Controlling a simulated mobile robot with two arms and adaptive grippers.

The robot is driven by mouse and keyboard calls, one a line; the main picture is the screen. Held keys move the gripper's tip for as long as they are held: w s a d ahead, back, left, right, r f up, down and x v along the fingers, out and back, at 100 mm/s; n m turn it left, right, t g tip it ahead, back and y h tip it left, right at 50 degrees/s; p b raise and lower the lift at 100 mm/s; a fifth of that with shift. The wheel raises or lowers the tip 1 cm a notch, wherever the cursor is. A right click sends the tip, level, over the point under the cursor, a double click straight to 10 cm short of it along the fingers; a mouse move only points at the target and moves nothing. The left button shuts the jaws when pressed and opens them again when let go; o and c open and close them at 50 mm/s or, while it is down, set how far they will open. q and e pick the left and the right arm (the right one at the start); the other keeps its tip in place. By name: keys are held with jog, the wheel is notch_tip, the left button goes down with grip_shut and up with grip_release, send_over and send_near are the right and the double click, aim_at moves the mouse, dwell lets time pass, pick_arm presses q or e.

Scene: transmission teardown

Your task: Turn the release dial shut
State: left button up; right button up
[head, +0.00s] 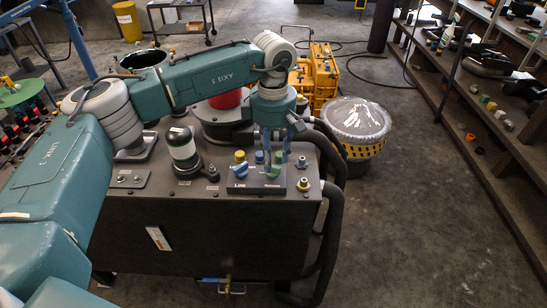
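The green release dial (273,172) sits on the dark panel of a grey-black machine cabinet, above the word "Release". My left gripper (276,157) points down right over this dial. Its two blue fingers stand apart and reach down to about the dial's top. I cannot tell whether they touch or clamp it, and they hide part of it. The dial's exact turn angle is too small to read. My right gripper is not in view.
A wrapped drum (356,122) and shelves (480,120) are to the right.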

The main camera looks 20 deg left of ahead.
aim_at(273, 169)
pick_arm(q)
notch_tip(273, 169, down, 2)
jog(key=shift+f, duration=0.15)
grip_shut()
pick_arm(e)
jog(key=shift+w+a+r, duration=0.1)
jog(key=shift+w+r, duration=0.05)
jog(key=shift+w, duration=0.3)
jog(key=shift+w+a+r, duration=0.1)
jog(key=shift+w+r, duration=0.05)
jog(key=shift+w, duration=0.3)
